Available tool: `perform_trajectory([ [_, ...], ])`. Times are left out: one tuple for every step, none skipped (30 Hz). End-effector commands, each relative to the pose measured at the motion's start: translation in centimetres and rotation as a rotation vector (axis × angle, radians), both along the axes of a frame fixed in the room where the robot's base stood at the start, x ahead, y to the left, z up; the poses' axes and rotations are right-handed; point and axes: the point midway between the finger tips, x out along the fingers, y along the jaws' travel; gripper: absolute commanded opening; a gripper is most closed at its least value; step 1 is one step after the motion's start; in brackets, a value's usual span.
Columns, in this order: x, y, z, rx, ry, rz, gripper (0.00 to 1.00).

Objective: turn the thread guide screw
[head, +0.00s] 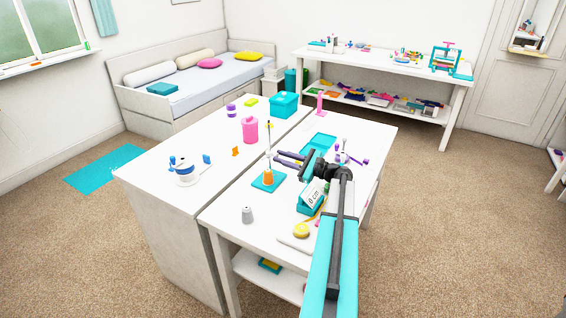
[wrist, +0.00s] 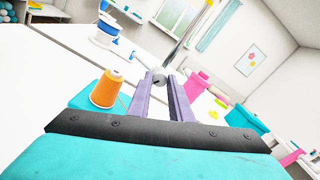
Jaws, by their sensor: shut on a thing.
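The thread stand has a teal base (head: 258,186) with an orange thread spool (head: 268,177) and a thin upright rod (head: 267,143). The spool (wrist: 106,90) also shows left of my fingers in the wrist view. A small grey round screw (wrist: 158,79) sits on the rod, at the tips of my gripper (wrist: 166,84). The purple fingers are shut on this screw, coming from the right in the head view, where the gripper (head: 277,158) reaches the rod above the spool. The screw is too small to make out in the head view.
A grey cone (head: 247,214) stands near the table's front edge, and a yellow tape roll (head: 301,230) lies to its right. A teal tray (head: 318,145) is behind my gripper. The adjoining table holds a pink canister (head: 250,130) and a blue-and-white spool device (head: 184,170).

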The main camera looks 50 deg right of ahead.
Motion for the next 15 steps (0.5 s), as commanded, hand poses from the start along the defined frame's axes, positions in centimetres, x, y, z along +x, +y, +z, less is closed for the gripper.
perform_trajectory([
  [-0.02, 0.02, -0.32, -0.020, -0.006, 0.000, 0.00],
  [-0.02, 0.02, -0.30, -0.034, -0.009, 0.000, 0.00],
  [-0.01, 0.03, -0.27, -0.049, -0.013, 0.000, 0.00],
  [0.00, 0.02, -0.24, -0.060, -0.016, 0.000, 0.00],
  [0.00, 0.02, -0.22, -0.070, -0.018, 0.000, 0.00],
  [-0.01, 0.03, -0.18, -0.080, -0.021, 0.000, 0.00],
  [-0.01, 0.03, -0.15, -0.086, -0.022, 0.000, 0.00],
  [-0.01, 0.03, -0.12, -0.091, -0.024, 0.000, 0.00],
  [0.00, 0.03, -0.07, -0.096, -0.025, 0.000, 0.00],
  [0.00, 0.04, -0.04, -0.098, -0.025, 0.000, 0.00],
  [0.00, 0.03, -0.01, -0.099, -0.025, 0.000, 0.00],
  [0.00, 0.03, 0.01, -0.100, -0.026, 0.000, 0.00],
  [0.00, 0.04, 0.03, -0.100, -0.026, 0.000, 0.00],
  [0.00, 0.03, 0.03, -0.100, -0.025, 0.000, 0.00],
  [0.00, 0.03, 0.03, -0.099, -0.025, 0.000, 0.00],
])
